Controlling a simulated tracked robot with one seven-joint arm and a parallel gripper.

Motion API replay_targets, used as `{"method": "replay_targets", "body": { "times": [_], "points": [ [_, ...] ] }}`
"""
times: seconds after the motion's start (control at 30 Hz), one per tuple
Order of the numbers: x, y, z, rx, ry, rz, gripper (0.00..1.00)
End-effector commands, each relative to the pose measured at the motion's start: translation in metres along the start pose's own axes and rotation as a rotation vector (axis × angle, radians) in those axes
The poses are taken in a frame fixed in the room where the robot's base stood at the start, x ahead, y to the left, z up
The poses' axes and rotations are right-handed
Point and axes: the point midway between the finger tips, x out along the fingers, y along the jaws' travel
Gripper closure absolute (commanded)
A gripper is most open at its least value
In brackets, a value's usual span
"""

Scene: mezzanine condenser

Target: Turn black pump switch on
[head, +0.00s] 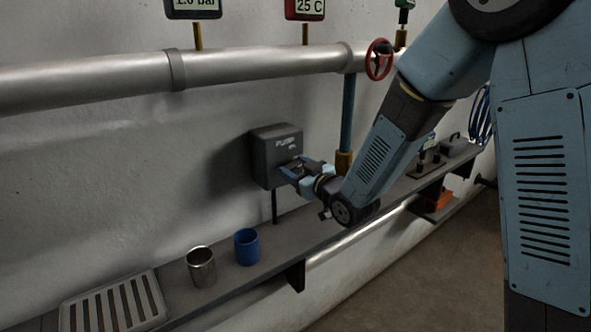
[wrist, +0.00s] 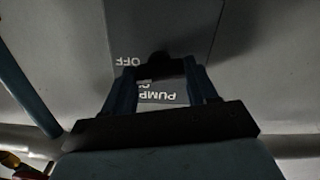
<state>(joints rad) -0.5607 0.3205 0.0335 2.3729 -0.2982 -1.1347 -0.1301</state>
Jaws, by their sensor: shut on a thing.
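The dark grey pump box (head: 262,155), lettered PUMP, is fixed to the wall above the shelf. In the wrist view its face (wrist: 185,30) appears upside down, with the words PUMP and OFF readable. The black pump switch (wrist: 158,57) sticks out of the face between my fingertips. OFF stands just left of it in that view. My gripper (head: 288,170) reaches the box front from the right, and its two fingers are closed on the switch. The fingers hide most of the switch in the head view, and its exact angle is hard to tell.
A shelf (head: 330,228) runs below the box, with a metal cup (head: 201,268), a blue cup (head: 246,247) and a slatted tray (head: 115,308). A large pipe (head: 260,65) with a red valve wheel (head: 379,59) runs above. A blue vertical pipe (head: 347,115) stands right of the box.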

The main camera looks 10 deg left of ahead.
Motion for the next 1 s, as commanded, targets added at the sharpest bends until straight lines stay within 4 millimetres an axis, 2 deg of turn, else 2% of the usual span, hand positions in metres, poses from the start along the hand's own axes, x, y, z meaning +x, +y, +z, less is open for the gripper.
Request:
{"method": "replay_targets", "body": {
  "times": [0.6,1.0],
  "points": [
    [0.0018,-0.0027,-0.0035,-0.56,0.01,0.003,0.73],
    [0.0025,-0.0056,-0.0033,-0.772,0.012,0.001,0.73]
  ]
}}
